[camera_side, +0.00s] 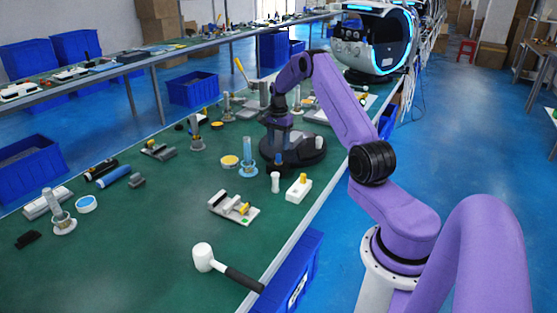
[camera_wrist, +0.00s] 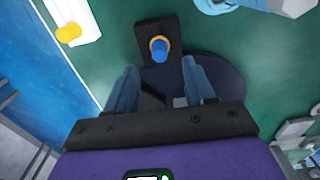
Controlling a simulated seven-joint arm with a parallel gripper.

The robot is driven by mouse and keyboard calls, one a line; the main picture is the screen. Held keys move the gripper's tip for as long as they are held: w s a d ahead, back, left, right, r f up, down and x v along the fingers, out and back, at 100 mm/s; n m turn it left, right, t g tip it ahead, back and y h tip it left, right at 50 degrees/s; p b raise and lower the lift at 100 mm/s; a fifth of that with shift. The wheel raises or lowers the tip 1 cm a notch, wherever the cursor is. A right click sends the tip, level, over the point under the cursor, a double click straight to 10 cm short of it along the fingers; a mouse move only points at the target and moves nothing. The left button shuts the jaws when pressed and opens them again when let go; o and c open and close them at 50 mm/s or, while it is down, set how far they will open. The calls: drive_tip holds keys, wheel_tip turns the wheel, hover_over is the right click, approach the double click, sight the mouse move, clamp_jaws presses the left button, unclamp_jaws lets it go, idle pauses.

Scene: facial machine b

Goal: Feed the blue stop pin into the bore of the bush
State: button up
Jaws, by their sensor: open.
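The blue stop pin (camera_wrist: 158,46) stands upright in a dark block (camera_wrist: 152,30), with an orange ring around its foot. In the side view the blue pin (camera_side: 279,158) is small, at the near edge of a dark round base. My gripper (camera_wrist: 159,68) is open and empty; its two bluish fingers are spread, with the pin just beyond and between their tips. In the side view my gripper (camera_side: 278,138) points down over this spot.
A white block with a yellow knob (camera_side: 299,189) and a small white post (camera_side: 275,182) stand close by, near the table edge. A fixture on a plate (camera_side: 234,208) and a white-headed mallet (camera_side: 203,257) lie nearer the camera. Green table between them is clear.

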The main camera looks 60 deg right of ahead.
sight(278, 154)
wheel_tip(278, 154, up, 12)
drive_tip(key=w+a+r+n, duration=0.1)
drive_tip(key=a+r+n, duration=0.15)
drive_tip(key=a, duration=0.55)
drive_tip(key=w+a+r+n, duration=0.1)
drive_tip(key=w+a+n, duration=0.15)
drive_tip(key=a, duration=0.55)
drive_tip(key=s+a+r+n, duration=0.1)
drive_tip(key=s+a+n, duration=0.3)
drive_tip(key=a, duration=0.5)
drive_tip(key=s+a+r+n, duration=0.1)
drive_tip(key=s+a+n, duration=0.35)
drive_tip(key=a, duration=0.45)
drive_tip(key=s+a+n, duration=0.8)
drive_tip(key=s+a, duration=0.1)
drive_tip(key=s, duration=0.4)
drive_tip(key=s+f+n, duration=0.2)
drive_tip(key=s+n, duration=0.7)
drive_tip(key=s, duration=0.6)
drive_tip(key=shift+s+d+f, duration=0.3)
drive_tip(key=shift+s, duration=0.05)
